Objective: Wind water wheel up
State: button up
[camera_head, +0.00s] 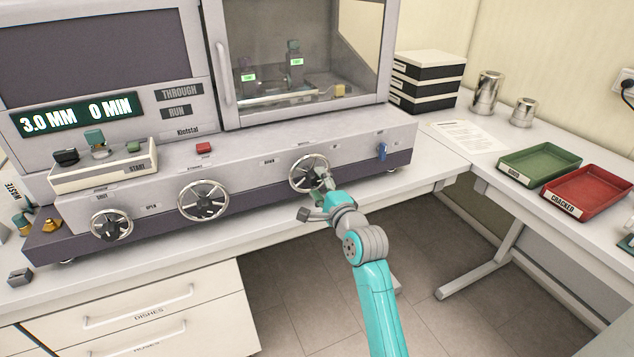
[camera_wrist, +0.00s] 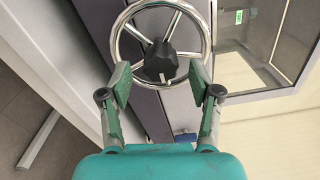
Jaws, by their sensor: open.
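The wheel in front of my gripper is the rightmost handwheel (camera_head: 296,174) on the machine's front, a chrome ring with spokes and a dark hub. A small label that seems to read DOWN is on its left and a shorter one on its right; I cannot read a water label. My gripper (camera_head: 324,188) is at the wheel's lower right side. In the wrist view the wheel (camera_wrist: 162,5) fills the top middle. The fingers of my gripper (camera_wrist: 161,84) are apart, one on each side of the hub near the lower rim. Whether they touch the rim is unclear.
Two more handwheels, the middle (camera_head: 203,201) and left (camera_head: 111,224), sit on the same front. A blue switch (camera_head: 382,152) is to the right. Green (camera_head: 540,165) and red (camera_head: 588,192) trays lie on the right table. Open floor lies below the bench.

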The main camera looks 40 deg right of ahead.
jog(key=v, duration=1)
jog(key=shift+s, duration=0.25)
jog(key=w+d+n, duration=0.1)
jog(key=w+n, duration=0.3)
jog(key=n, duration=0.2)
jog(key=w+d+n, duration=0.1)
jog(key=w+n, duration=0.3)
jog(key=n, duration=0.2)
jog(key=w+d+n, duration=0.1)
jog(key=w+n, duration=0.3)
jog(key=n, duration=0.2)
jog(key=shift+w+d+r, duration=0.15)
jog(key=shift+w+r, duration=0.05)
jog(key=shift+w, duration=0.1)
jog(key=c, duration=1.1)
